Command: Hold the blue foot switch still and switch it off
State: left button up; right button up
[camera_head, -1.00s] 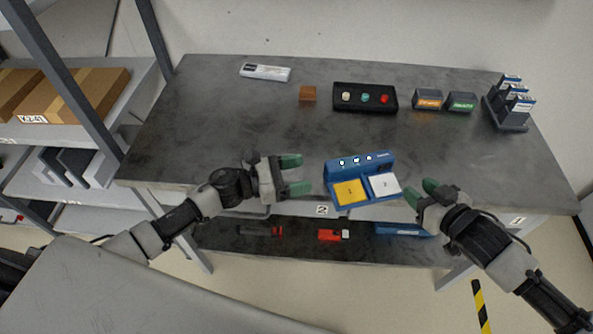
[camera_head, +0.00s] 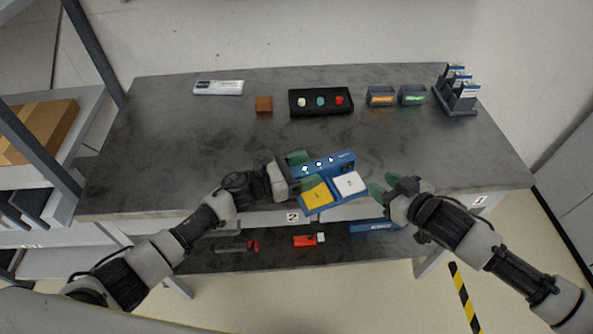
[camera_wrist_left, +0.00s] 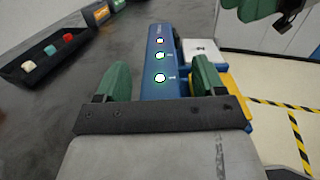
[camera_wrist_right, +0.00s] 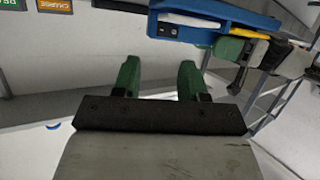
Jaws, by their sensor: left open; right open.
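The blue foot switch (camera_head: 342,167) sits near the table's front edge, with a yellow pedal 1 (camera_head: 316,195) and a white pedal 2 (camera_head: 350,184). Several small lights glow on its top. My left gripper (camera_head: 302,170) is open, its fingers on either side of the switch's left end; in the left wrist view the blue body (camera_wrist_left: 158,95) lies between them. I cannot tell whether they touch it. My right gripper (camera_head: 382,185) is open and empty, just right of the switch. In the right wrist view a small black rocker (camera_wrist_right: 168,30) shows on the switch's end face.
Behind are a white box (camera_head: 218,88), a brown block (camera_head: 264,104), a black button tray (camera_head: 321,112), two labelled dark boxes (camera_head: 381,97) and a dark rack (camera_head: 457,103). A lower shelf (camera_head: 270,262) holds red and blue items.

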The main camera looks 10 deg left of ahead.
pick_arm(q)
grip_shut()
pick_arm(e)
jog(key=shift+c, duration=1.3)
jog(key=shift+s+a+m, duration=0.15)
jog(key=shift+s+m, duration=0.1)
jog(key=shift+m, duration=0.25)
jog(key=shift+c, duration=1.1)
jog(key=shift+s+a+m, duration=0.15)
jog(key=shift+s+m, duration=0.15)
jog(key=shift+m, duration=0.5)
jog(key=shift+c, duration=1.2)
jog(key=m, duration=0.2)
jog(key=s+m, duration=0.1)
jog(key=m, duration=0.1)
jog(key=s+m, duration=0.1)
jog(key=shift+a+m, duration=0.15)
jog(key=shift+m, duration=0.25)
grip_shut()
jog(key=s+m, duration=0.1)
jog(key=m, duration=0.2)
jog(key=s+d+m, duration=0.1)
jog(key=m, duration=0.3)
jog(key=s+d+m, duration=0.1)
jog(key=m, duration=0.2)
jog(key=shift+d+r+m+t, duration=0.1)
jog(key=shift+m+t, duration=0.3)
